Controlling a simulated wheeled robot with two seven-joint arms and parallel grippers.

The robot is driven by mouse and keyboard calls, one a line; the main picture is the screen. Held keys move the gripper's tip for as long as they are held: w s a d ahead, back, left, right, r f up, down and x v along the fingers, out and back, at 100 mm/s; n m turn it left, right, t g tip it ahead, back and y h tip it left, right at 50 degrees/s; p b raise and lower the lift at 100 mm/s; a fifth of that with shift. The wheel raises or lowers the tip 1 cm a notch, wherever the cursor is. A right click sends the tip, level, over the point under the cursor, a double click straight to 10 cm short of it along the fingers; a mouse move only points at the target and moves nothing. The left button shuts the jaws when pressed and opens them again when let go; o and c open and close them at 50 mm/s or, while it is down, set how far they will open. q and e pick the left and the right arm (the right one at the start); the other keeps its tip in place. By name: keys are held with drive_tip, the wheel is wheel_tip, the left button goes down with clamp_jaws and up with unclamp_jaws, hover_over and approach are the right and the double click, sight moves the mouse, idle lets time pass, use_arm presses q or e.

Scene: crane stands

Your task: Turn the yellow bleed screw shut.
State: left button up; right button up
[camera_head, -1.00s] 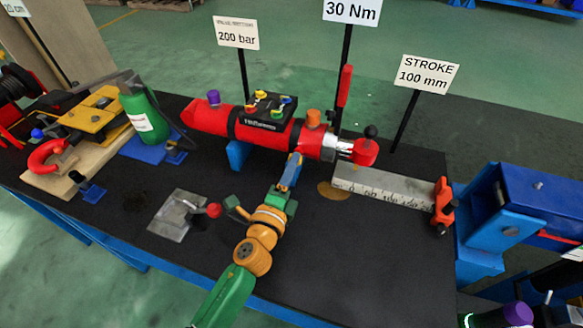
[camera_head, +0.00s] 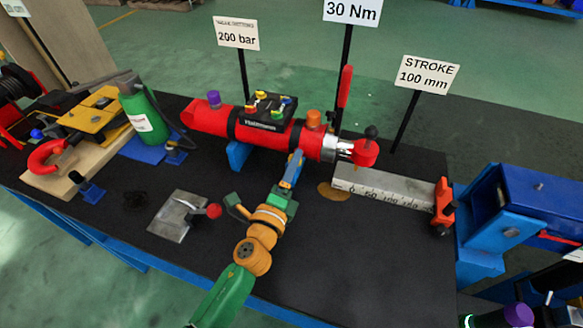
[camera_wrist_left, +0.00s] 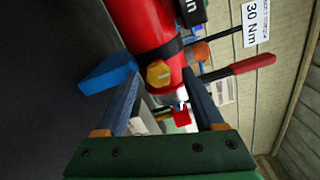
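The yellow bleed screw (camera_wrist_left: 158,74) is a hex head on the side of the red cylinder (camera_wrist_left: 140,25) in the left wrist view. It lies between and beyond the fingertips of my left gripper (camera_wrist_left: 165,88). The fingers are apart, with a visible gap to the screw on both sides; I see no contact. In the head view my left gripper (camera_head: 293,168) points at the near side of the red cylinder (camera_head: 205,118), and I cannot make out the screw there. My right gripper is not in view.
A black block (camera_head: 265,123) with coloured knobs sits on the cylinder. A red-handled lever (camera_head: 345,88) stands behind its right end. A ruler block (camera_head: 385,187) lies to the right. A metal plate with a red knob (camera_head: 180,215) lies left of my gripper.

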use_arm(q)
drive_tip(key=shift+f, duration=0.1)
drive_tip(key=v, duration=0.7)
